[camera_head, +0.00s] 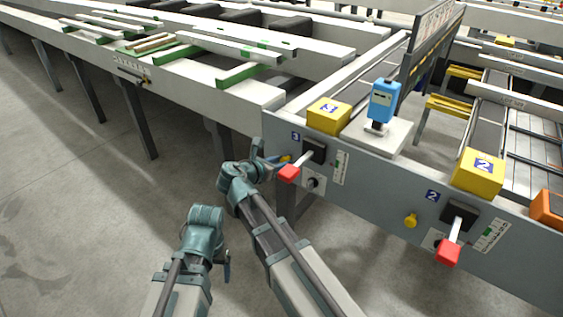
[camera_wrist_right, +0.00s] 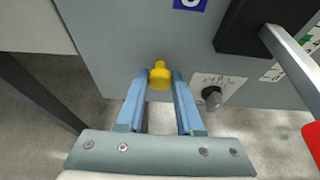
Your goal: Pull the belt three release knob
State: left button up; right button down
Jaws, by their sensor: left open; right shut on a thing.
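The belt three release knob (camera_wrist_right: 160,76) is yellow and sticks out of the grey panel (camera_wrist_right: 110,50). In the right wrist view it sits between the blue fingertips of my right gripper (camera_wrist_right: 162,76), which is shut on it. In the head view the knob (camera_head: 285,158) shows small beside my right gripper (camera_head: 272,160), below the blue 3 sign (camera_head: 295,136). My left gripper (camera_head: 222,262) hangs low at the left, away from the panel, open and empty; its fingers are mostly hidden behind the wrist.
A red-handled lever (camera_head: 289,173) and a small black switch (camera_head: 313,183) are just right of the knob. Another yellow knob (camera_head: 410,220) and red-handled lever (camera_head: 448,252) belong to belt two. The floor at left is clear.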

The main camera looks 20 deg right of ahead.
dwell(0.5)
jog(key=shift+s+a, duration=0.6)
jog(key=shift+a, duration=0.1)
jog(key=c, duration=0.6)
grip_release()
jog(key=shift+o, duration=0.2)
